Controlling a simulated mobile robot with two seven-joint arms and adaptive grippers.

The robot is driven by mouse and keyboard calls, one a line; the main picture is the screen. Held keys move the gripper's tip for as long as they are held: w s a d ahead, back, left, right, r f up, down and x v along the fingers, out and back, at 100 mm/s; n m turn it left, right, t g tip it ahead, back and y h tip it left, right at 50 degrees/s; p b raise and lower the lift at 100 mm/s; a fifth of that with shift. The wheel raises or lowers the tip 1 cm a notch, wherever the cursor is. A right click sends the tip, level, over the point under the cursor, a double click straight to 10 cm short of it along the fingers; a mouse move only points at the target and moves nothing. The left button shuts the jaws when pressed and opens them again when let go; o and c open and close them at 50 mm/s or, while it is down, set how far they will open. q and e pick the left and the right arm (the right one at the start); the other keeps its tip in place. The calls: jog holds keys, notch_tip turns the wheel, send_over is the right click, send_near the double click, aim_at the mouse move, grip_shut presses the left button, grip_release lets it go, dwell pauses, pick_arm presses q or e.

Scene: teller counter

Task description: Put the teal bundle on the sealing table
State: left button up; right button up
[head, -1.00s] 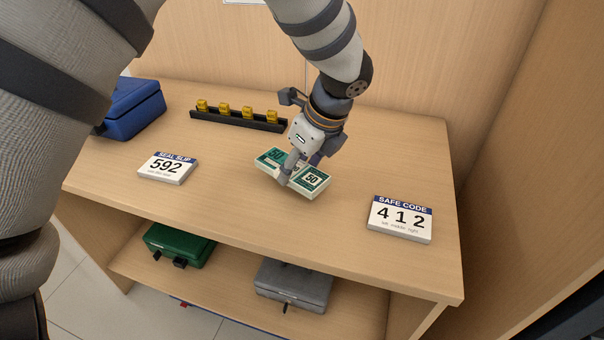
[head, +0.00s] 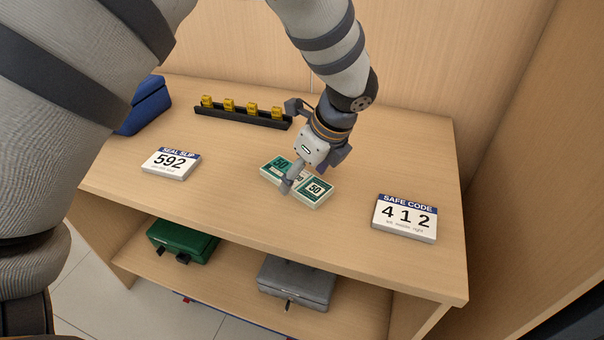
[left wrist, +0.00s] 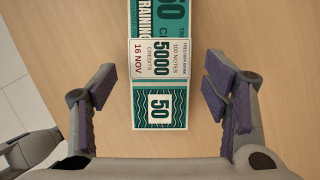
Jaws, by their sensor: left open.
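The teal bundle (head: 318,190) is a banded stack of notes marked 50. It lies flat on the wooden counter top (head: 240,215) near the middle. My left gripper (head: 313,170) is open right above it, with one finger crossing in front of the bundle in the head view. In the left wrist view the bundle (left wrist: 160,108) lies between the spread fingers of the left gripper (left wrist: 160,90), with a gap on each side. Its white band reads 5000. My right gripper is not in view.
A black rack (head: 242,118) with yellow blocks and a blue case (head: 146,106) are behind. Green (head: 183,241) and grey (head: 297,282) boxes sit on the lower shelf.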

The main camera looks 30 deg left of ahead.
pick_arm(q)
jog(key=v, duration=1.1)
jog(key=shift+r+p, duration=0.25)
jog(key=shift+p, duration=0.15)
